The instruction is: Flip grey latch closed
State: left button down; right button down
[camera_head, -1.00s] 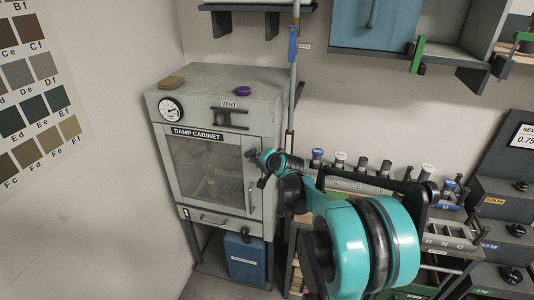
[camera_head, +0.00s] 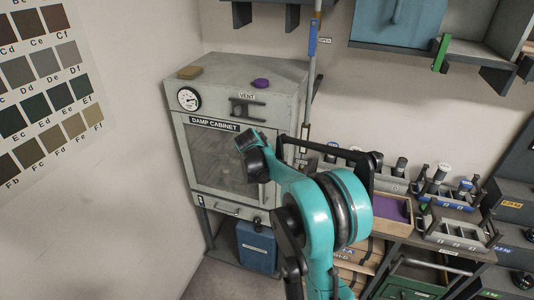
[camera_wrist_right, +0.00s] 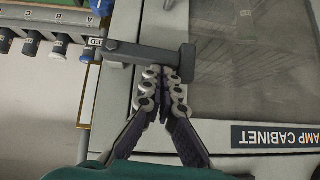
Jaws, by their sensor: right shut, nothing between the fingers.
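The grey cabinet labelled DAMP CABINET (camera_head: 290,92) stands against the wall, its windowed door (camera_head: 215,150) closed or nearly so. In the right wrist view, a dark grey latch bar (camera_wrist_right: 140,49) crosses the door's edge, with a thicker block at one end. My right gripper (camera_wrist_right: 162,76) is shut and empty, its fingertips right beside the bar, close to the block; I cannot tell whether they touch it. In the head view my teal right arm crosses in front of the door's right side and hides the latch and fingertips. My left gripper is not in view.
A rod with a blue sleeve (camera_head: 312,46) stands at the cabinet's right. A bench with trays (camera_head: 455,232) and several dark-capped items lies further right. A blue container (camera_head: 256,246) sits below the cabinet.

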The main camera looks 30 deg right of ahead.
jog(key=shift+a+f, duration=0.1)
jog(key=shift+f, duration=0.1)
dwell(0.5)
